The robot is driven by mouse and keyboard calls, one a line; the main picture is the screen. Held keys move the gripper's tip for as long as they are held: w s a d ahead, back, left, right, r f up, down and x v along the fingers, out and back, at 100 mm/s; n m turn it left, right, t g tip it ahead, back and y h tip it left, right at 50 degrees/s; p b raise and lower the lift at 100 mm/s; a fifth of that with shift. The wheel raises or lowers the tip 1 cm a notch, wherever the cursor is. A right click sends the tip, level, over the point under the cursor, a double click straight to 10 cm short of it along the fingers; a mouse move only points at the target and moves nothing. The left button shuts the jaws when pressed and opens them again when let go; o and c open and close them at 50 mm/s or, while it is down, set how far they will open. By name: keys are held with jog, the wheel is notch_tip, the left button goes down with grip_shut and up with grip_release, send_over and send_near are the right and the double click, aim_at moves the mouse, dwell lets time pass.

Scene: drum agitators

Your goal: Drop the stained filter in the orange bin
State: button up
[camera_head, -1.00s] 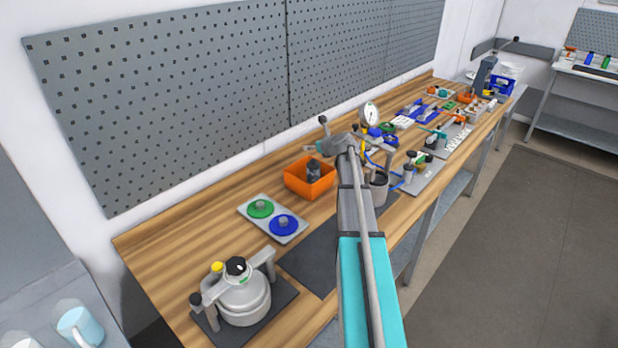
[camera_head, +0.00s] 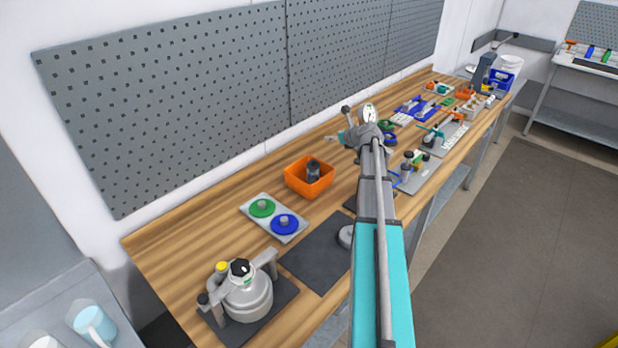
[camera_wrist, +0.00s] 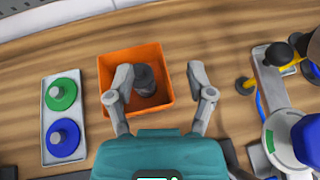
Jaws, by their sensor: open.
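The orange bin (camera_head: 296,184) stands on the wooden bench, and it also shows in the wrist view (camera_wrist: 106,98). A dark grey cylinder (camera_head: 313,170), which looks like the filter, is inside the bin; any stain is too small to tell. In the wrist view this cylinder (camera_wrist: 146,80) lies just right of my left-hand finger in the picture. My gripper (camera_wrist: 160,76) is open, with its fingers wide apart and nothing held between them. The left-hand finger overlaps the bin in view, and the other is right of the bin over bare wood.
A grey plate with a green disc (camera_head: 262,208) and a blue disc (camera_head: 285,224) lies left of the bin. A metal pot (camera_head: 247,297) stands on a dark mat at the near end. Gauges, valves and trays crowd the bench beyond my arm. Bare wood surrounds the bin.

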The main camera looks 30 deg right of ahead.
jog(key=s+d+r+p, duration=0.3)
jog(key=s+d+r, duration=0.1)
jog(key=s, duration=0.3)
jog(key=s+d+r+p, duration=0.3)
jog(key=s+d, duration=0.1)
jog(key=s, duration=0.4)
notch_tip(320, 180, down, 18)
jog(key=f+b, duration=0.1)
jog(key=b, duration=1.7)
jog(key=r+p+v, duration=0.1)
jog(key=p+v, duration=0.3)
jog(key=v, duration=0.3)
jog(key=shift+d+r, duration=0.2)
jog(key=shift+r, duration=0.1)
jog(key=shift+w, duration=0.1)
dwell(0.3)
